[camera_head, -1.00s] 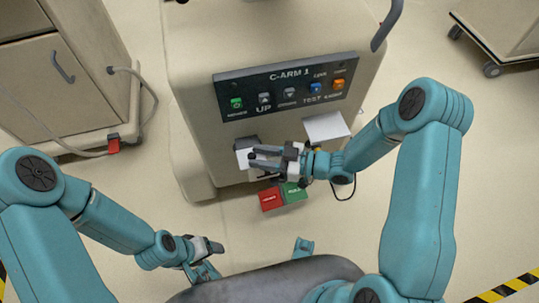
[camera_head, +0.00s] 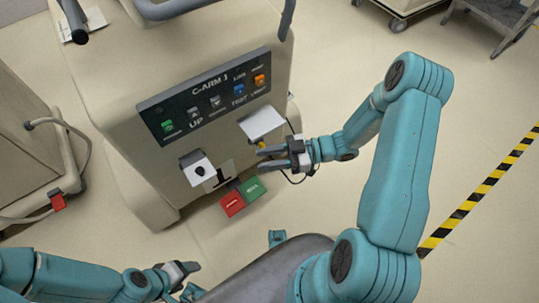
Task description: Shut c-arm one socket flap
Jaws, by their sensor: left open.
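The cart labelled C-ARM 1 (camera_head: 112,95) stands at centre left, its dark button panel (camera_head: 208,98) facing me. Below the panel, a white flap (camera_head: 262,122) sticks out at the right, raised, with a small yellow part under it. A second white plate (camera_head: 198,170) with a dark round spot is at the lower left; I cannot tell whether it is a flap or a socket face. My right gripper (camera_head: 264,158) is just below the raised flap, fingers parted and apparently empty. My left gripper (camera_head: 192,278) is open, low in the view and away from the cart.
A red block (camera_head: 232,204) and a green block (camera_head: 252,188) sit low at the cart's front. Another cart with a grey hose and a red clip (camera_head: 57,201) stands at the left. A wheeled cart and a step stand at the top right.

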